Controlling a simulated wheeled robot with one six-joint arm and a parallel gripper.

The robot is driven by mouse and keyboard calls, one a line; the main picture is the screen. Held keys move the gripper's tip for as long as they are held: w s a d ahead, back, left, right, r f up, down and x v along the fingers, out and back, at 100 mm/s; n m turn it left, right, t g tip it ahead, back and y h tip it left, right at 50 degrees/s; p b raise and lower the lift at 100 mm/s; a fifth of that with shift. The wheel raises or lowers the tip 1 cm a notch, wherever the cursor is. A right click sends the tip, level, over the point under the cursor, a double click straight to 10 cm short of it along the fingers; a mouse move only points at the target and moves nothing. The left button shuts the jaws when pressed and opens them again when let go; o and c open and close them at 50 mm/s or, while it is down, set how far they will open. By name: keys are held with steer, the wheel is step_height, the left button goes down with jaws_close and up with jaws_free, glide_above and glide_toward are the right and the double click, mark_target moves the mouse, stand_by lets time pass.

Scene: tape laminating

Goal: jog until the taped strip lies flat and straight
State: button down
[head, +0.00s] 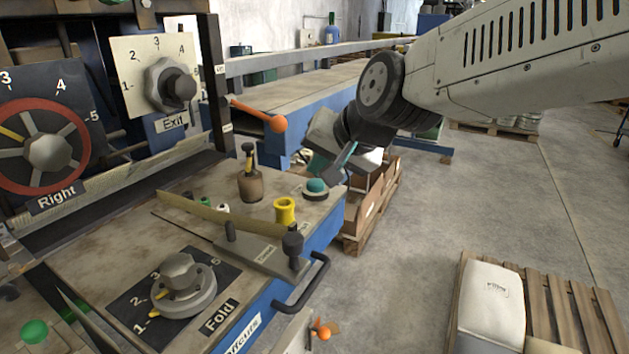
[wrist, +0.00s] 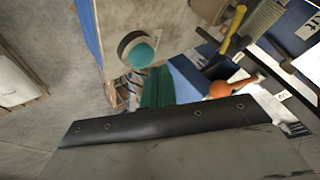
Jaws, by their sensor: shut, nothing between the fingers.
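A narrow beige strip (head: 222,214) runs across the worktop, its near end by the dark post on the Tamped-side block. It looks fairly straight, but I cannot tell whether it lies flat. The strip does not show clearly in the wrist view. My gripper (head: 338,168) is shut and empty, close above and right of this button. Its teal fingers show in the wrist view (wrist: 158,88), apart from the button there.
The Fold dial (head: 183,285), Exit dial (head: 170,84) and red-rimmed Right dial (head: 47,153) surround the worktop. An orange-knobbed lever (head: 278,123), yellow spool (head: 285,210) and brown knobbed post (head: 250,180) stand near the button. A green button (head: 34,332) is lower left.

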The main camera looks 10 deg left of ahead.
steer(key=shift+f, duration=0.3)
